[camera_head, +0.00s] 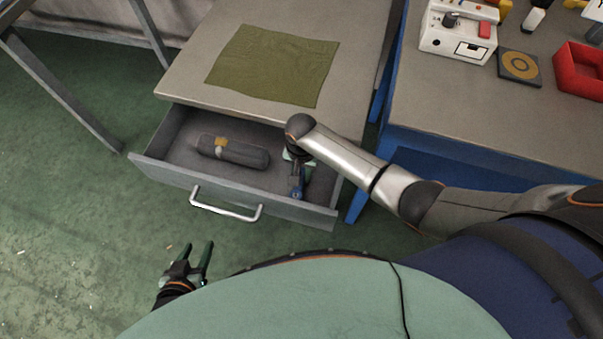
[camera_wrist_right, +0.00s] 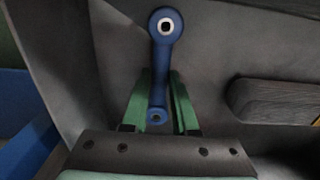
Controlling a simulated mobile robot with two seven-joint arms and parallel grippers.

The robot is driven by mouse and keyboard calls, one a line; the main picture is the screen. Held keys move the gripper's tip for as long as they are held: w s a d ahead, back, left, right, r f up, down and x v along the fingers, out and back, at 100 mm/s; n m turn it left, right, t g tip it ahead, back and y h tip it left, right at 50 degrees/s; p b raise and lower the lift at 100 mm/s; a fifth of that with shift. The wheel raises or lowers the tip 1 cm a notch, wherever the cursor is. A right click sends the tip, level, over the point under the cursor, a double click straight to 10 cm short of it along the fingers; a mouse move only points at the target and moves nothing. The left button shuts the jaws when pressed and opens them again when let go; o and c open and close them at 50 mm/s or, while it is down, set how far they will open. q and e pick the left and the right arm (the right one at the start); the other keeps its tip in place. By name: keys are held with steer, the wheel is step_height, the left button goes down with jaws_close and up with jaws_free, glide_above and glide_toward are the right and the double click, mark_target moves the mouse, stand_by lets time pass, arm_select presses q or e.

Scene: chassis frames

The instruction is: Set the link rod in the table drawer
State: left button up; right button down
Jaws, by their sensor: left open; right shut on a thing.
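The table drawer (camera_head: 268,206) is pulled open under the grey tabletop. The blue link rod (camera_head: 297,192) is at the right end of the drawer, held in my right gripper (camera_head: 298,178). In the right wrist view the link rod (camera_wrist_right: 164,60) lies between the green fingers of my right gripper (camera_wrist_right: 160,100), its larger ring pointing away. I cannot tell whether the rod touches the drawer floor. My left gripper (camera_head: 197,262) is open and empty, in front of and below the drawer, away from it.
A dark grey cylindrical object (camera_head: 240,152) lies in the drawer's left and middle part. It also shows in the right wrist view (camera_wrist_right: 262,100). An olive cloth (camera_head: 272,64) lies on the tabletop. A second bench at right holds a white device (camera_head: 458,36) and a red bin (camera_head: 580,72).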

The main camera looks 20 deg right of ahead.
steer(key=shift+w+f, duration=0.1)
steer(key=shift+f, duration=0.15)
steer(key=c, duration=0.7)
jaws_free()
steer(key=shift+r, duration=0.5)
step_height(320, 180, up, 11)
steer(key=p, duration=0.3)
steer(key=shift+r, duration=0.1)
